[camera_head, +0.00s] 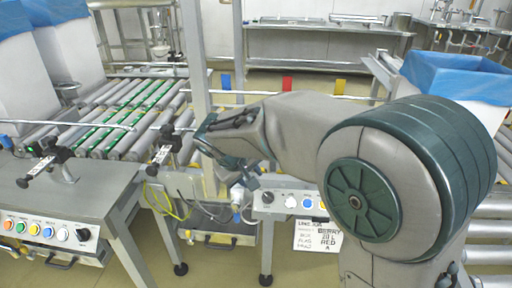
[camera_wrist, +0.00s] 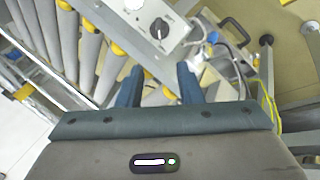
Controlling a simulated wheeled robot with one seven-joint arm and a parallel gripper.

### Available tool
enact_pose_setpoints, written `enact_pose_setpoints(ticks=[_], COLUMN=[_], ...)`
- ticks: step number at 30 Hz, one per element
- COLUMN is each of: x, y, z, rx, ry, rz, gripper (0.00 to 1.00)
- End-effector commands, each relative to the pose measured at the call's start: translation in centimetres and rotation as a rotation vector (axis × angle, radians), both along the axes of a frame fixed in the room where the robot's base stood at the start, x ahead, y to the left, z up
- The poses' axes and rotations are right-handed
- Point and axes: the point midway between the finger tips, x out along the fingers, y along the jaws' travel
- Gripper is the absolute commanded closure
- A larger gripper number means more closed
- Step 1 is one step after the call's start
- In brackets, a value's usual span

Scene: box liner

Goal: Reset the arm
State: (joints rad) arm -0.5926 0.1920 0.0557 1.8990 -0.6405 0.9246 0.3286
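My arm reaches across the right half of the head view, bent, with my gripper (camera_head: 240,178) hanging in front of a conveyor stand near the middle. In the wrist view my gripper (camera_wrist: 158,88) shows two dark blue fingers spread apart with nothing between them. Beyond the fingers is a grey control panel with a black knob (camera_wrist: 160,28) and a white button. In the head view the same kind of panel, with a black knob (camera_head: 268,197), lies just right of my gripper. My gripper's fingertips are small and partly hidden by the wrist in the head view.
A roller conveyor (camera_head: 130,112) lies at left, with a metal control table (camera_head: 75,195) before it. Boxes with blue liners stand at far left and at right, where a lined box (camera_head: 456,78) sits behind my arm. A label sheet (camera_head: 317,236) hangs below the panel. Floor shows between the stands.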

Motion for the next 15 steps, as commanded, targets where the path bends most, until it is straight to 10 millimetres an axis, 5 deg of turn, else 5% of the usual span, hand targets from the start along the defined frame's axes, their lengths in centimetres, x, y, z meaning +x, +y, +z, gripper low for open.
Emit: enact_pose_setpoints(ticks=[5,15], x=[-0.4,-5.7], y=[-1.4,-10.9], z=[1.8,11.8], rx=[0.013,0.137], ry=[0.007,0.078], rz=[-0.026,-0.231], gripper=[0.67,0.67])
